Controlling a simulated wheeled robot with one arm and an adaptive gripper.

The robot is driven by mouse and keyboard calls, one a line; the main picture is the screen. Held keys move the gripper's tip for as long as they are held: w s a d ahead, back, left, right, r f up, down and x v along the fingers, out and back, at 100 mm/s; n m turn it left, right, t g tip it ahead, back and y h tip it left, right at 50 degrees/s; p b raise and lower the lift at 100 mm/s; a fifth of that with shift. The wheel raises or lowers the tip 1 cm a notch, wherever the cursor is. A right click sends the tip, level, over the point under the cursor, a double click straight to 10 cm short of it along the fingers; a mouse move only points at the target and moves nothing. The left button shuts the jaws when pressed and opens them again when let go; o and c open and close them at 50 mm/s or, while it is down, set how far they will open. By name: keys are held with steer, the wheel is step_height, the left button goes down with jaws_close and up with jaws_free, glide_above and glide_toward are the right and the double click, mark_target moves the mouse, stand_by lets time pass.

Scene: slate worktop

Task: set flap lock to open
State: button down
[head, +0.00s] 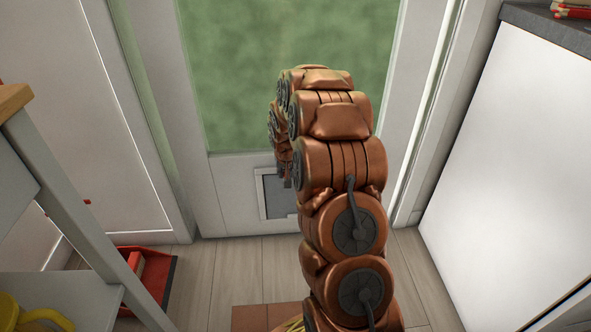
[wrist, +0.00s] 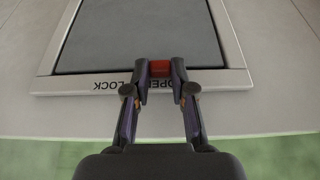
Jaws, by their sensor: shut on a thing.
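The pet flap (head: 275,196) is a grey panel in a white frame, low in the door, partly hidden by my arm in the head view. In the wrist view, the flap's dark panel (wrist: 140,35) fills the upper part. A small red lock knob (wrist: 160,68) sits at the edge of its frame (wrist: 60,87). My gripper (wrist: 160,76) is shut on the red knob, one finger on each side. Dark lettering runs along the frame beside and below the knob. It is upside down and partly covered by my fingers; LOCK is on the left.
The door has a green glazed pane (head: 230,80) above the flap. A white cabinet (head: 510,140) stands at right. At left are a shelf unit (head: 60,180) and a red tray (head: 160,270) on the wooden floor. Bare floor (head: 235,265) lies before the door.

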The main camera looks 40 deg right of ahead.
steer(key=shift+w+a, duration=0.1)
steer(key=shift+a, duration=0.1)
steer(key=c, duration=1.2)
jaws_free()
steer(key=shift+o, duration=1.2)
steer(key=shift+d, duration=0.1)
steer(key=v, duration=1.2)
